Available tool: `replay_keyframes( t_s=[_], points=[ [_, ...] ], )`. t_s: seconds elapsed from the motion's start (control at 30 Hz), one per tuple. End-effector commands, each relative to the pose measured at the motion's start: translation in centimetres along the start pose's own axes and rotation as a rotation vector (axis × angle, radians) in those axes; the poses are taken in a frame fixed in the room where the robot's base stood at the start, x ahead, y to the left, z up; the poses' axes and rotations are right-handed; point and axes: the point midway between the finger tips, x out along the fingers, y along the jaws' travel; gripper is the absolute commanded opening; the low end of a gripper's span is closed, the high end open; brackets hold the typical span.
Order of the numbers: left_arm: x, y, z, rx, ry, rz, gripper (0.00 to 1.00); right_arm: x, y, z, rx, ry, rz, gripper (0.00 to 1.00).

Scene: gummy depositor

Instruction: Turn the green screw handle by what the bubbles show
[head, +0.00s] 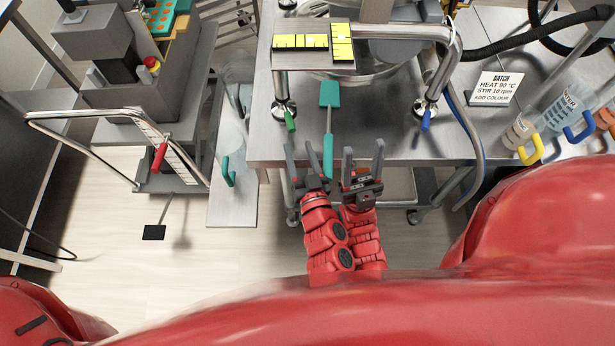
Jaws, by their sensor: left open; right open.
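The green screw handle (290,121) hangs at the foot of the left leveling post, at the bench's front edge. A blue screw handle (426,121) is at the right post. Two yellow bubble levels lie on a grey plate above: one lengthwise across (300,41), one front to back (342,42). They have dark marks; the bubble positions are too small to tell. My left gripper (302,157) is open and empty, just below and right of the green handle, apart from it. My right gripper (363,160) is open and empty, further right.
A sign (497,88) and jugs with yellow (531,150) and blue (579,128) handles stand at right.

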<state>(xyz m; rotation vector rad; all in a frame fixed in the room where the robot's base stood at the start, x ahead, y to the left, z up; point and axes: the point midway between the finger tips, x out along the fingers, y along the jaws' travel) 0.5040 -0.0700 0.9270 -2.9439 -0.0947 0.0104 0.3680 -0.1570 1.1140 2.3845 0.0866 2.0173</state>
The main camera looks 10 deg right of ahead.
Motion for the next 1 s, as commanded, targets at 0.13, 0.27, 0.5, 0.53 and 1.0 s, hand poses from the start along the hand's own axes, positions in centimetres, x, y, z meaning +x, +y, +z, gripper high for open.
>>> replay_keyframes(
  t_s=[0.13,0.27,0.5,0.53,1.0],
  points=[
    [-3.9,0.1,0.0,0.001,-0.003,0.004,0.53,0.1,0.0,0.0,0.0,0.0,0.0,0.53],
    [-6.2,0.0,-0.3,0.001,0.002,0.001,0.53,0.6,0.0,-0.1,0.0,0.0,0.0,0.53],
    [-8.1,-0.1,-0.1,0.0,0.002,-0.002,0.53,0.9,0.1,-0.2,0.0,0.0,0.0,0.53],
    [-8.1,-0.1,-0.1,0.0,0.002,-0.002,0.53,0.9,0.1,-0.2,0.0,0.0,0.0,0.53],
    [-6.5,-3.7,-1.0,-0.033,0.134,-0.096,0.53,0.6,0.0,-0.1,0.0,0.0,0.0,0.08]
  ],
)
